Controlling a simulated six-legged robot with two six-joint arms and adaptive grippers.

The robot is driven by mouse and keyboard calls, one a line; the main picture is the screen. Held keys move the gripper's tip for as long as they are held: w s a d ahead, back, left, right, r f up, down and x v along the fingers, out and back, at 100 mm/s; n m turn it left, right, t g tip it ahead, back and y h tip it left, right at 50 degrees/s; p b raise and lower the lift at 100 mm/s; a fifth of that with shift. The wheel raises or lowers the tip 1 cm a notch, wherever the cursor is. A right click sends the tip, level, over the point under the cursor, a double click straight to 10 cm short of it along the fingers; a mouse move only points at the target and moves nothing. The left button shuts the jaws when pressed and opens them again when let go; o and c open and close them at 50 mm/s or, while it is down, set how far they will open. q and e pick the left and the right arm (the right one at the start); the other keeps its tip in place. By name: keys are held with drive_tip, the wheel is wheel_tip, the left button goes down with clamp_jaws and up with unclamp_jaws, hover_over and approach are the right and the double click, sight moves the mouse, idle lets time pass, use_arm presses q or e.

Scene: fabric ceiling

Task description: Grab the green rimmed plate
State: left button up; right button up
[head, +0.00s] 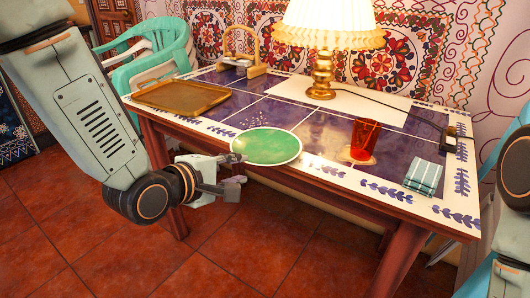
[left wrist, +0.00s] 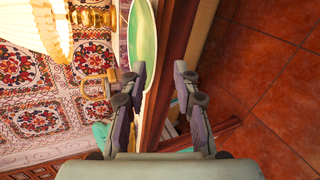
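The green rimmed plate (head: 266,146) lies flat near the front edge of the table, its rim reaching close to that edge. It also shows in the left wrist view (left wrist: 142,40), tall and narrow, ahead of the fingers. My left gripper (head: 238,169) is at the plate's left side, by the table's front edge, and looks empty. In the left wrist view, the two fingers of my left gripper (left wrist: 159,72) are spread apart, with one fingertip overlapping the plate's near end. Whether it touches the plate I cannot tell. My right arm shows at the right edge, but its gripper is out of view.
The table (head: 230,101) also holds a brown tray (head: 181,96), a lit lamp (head: 322,75), a red glass (head: 365,138) on a coaster and a folded striped cloth (head: 423,177). A green chair (head: 150,65) stands behind left. The tiled floor in front is clear.

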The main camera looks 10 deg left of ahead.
use_arm(q)
drive_tip(key=w+d+b, duration=0.1)
drive_tip(key=w+d, duration=0.1)
drive_tip(key=w, duration=0.1)
drive_tip(key=w+d+f+b, duration=0.1)
drive_tip(key=shift+w+f+b, duration=0.1)
drive_tip(key=shift+w+b, duration=0.15)
drive_tip(key=shift+b, duration=0.05)
drive_tip(key=shift+a, duration=0.3)
drive_tip(key=shift+d, duration=0.2)
drive_tip(key=c, duration=0.5)
drive_tip(key=shift+a, duration=0.1)
clamp_jaws()
